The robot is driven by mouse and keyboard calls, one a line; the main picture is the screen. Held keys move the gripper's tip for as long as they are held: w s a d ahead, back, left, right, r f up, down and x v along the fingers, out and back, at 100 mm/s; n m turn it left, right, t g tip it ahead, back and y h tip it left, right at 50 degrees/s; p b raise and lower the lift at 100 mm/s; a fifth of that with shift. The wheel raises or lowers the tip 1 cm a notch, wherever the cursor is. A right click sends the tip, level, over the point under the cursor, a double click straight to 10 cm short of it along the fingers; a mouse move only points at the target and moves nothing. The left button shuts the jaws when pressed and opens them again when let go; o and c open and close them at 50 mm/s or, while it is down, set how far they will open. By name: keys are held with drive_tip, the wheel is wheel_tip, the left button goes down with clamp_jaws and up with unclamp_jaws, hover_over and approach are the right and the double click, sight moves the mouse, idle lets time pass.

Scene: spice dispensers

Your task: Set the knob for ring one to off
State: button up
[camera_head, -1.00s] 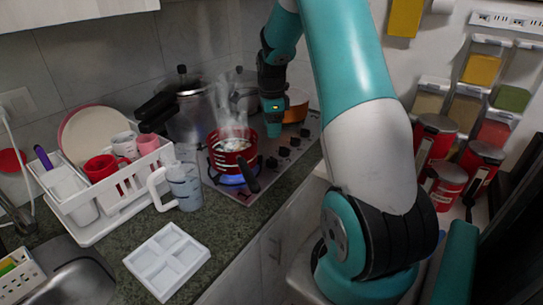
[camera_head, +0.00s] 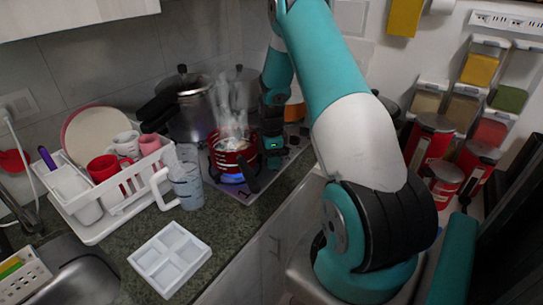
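The stove (camera_head: 238,197) is a flat metal cooktop at the counter's right end. A blue flame (camera_head: 231,178) burns under a red pot (camera_head: 229,160), and steam rises from the pot. A black knob (camera_head: 294,140) shows at the stove's right edge, just right of my gripper. The other knobs seem hidden behind my gripper and arm. My gripper (camera_head: 274,160) is low over the stove's right side, beside the pot. Its fingers are too small and dark to tell whether they are open or touching a knob.
The pot's dark handle (camera_head: 250,177) points forward, close to my gripper. A pressure cooker (camera_head: 187,105) stands behind the pot, and an orange pan (camera_head: 294,105) stands behind my arm. A measuring jug (camera_head: 187,187) and a white dish rack (camera_head: 98,229) stand left.

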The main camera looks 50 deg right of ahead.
drive_tip(key=c, duration=0.8)
drive_tip(key=shift+o, duration=0.2)
drive_tip(key=shift+n+b, duration=0.4)
drive_tip(key=shift+n, duration=1.2)
drive_tip(key=o, duration=0.9)
drive_tip(key=shift+r, duration=0.1)
wheel_tip(320, 180, up, 17)
drive_tip(key=b, duration=0.2)
drive_tip(key=shift+r+b, duration=0.15)
drive_tip(key=shift+b, duration=0.25)
